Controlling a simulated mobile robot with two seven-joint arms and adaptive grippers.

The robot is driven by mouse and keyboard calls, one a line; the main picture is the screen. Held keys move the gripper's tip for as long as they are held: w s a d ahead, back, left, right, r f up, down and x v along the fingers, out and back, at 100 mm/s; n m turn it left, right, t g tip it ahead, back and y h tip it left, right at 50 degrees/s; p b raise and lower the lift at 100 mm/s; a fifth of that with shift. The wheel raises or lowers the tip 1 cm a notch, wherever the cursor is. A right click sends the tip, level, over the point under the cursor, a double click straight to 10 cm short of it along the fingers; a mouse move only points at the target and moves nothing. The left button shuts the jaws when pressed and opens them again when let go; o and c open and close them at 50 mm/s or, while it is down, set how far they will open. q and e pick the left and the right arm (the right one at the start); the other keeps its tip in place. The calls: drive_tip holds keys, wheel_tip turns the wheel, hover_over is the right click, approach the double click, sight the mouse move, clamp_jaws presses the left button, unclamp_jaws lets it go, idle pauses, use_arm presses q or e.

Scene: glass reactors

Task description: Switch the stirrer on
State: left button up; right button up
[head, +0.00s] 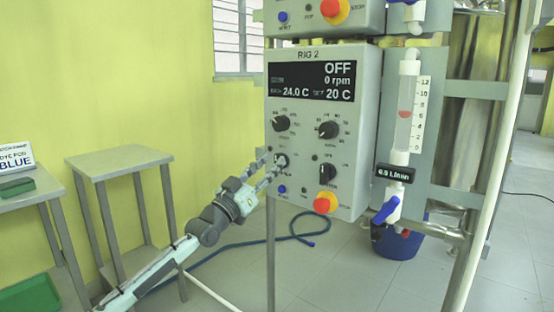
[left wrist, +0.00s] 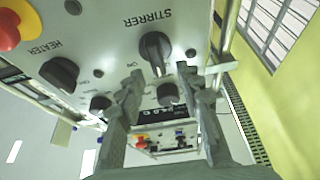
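The grey RIG 2 control panel (head: 361,130) faces me in the head view. The dark stirrer knob (head: 281,160) is low on the panel's left side. In the left wrist view, the knob (left wrist: 155,48) is next to the word STIRRER. My left gripper (head: 269,167) points at this knob with its fingers apart. In the wrist view, its fingertips (left wrist: 168,82) lie on either side of the knob's lower end; contact cannot be told. My right gripper is not in view.
The heater knob (left wrist: 60,73) sits beside the stirrer knob. A red stop button (head: 325,202) and a blue button (head: 282,189) are below. Right of the panel are a flow meter (head: 404,110) and a blue-handled valve (head: 386,209). A grey side table (head: 118,160) stands left.

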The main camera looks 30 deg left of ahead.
use_arm(q)
drive_tip(key=shift+x, duration=1.2)
drive_tip(key=shift+f, duration=0.1)
clamp_jaws()
